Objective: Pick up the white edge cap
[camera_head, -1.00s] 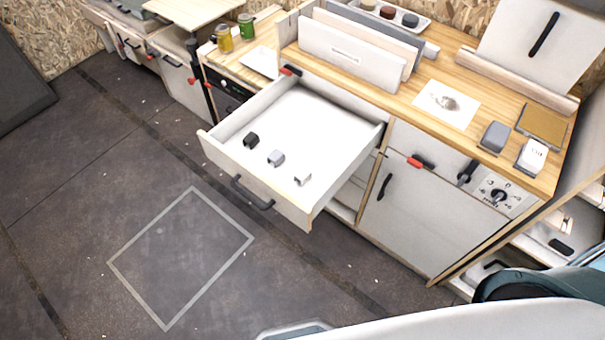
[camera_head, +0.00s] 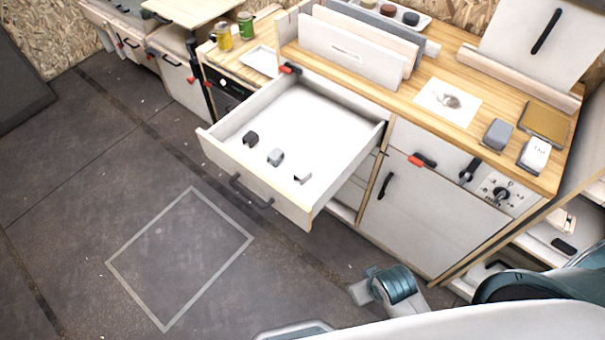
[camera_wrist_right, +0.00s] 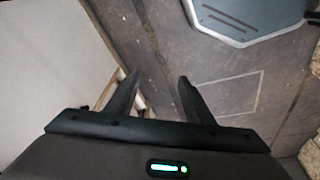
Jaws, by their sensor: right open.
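The white edge cap (camera_head: 303,178) lies on the floor of the open white drawer (camera_head: 320,122), the rightmost of three small caps there. A grey cap (camera_head: 275,157) and a black cap (camera_head: 251,138) lie to its left in a loose row. My right gripper (camera_wrist_right: 158,76) is open in the right wrist view, with nothing between its fingers. No cap shows in that view. In the head view, part of my right arm (camera_head: 395,284) is at the lower right, below the drawer and apart from it. My left gripper is not in view.
The drawer's front with its dark handle (camera_head: 250,192) juts over the dark floor. The wooden worktop (camera_head: 390,100) holds panels, a tray and small boxes. A closed cupboard door (camera_head: 420,225) is right of the drawer. The floor area inside the grey outline (camera_head: 180,258) is clear.

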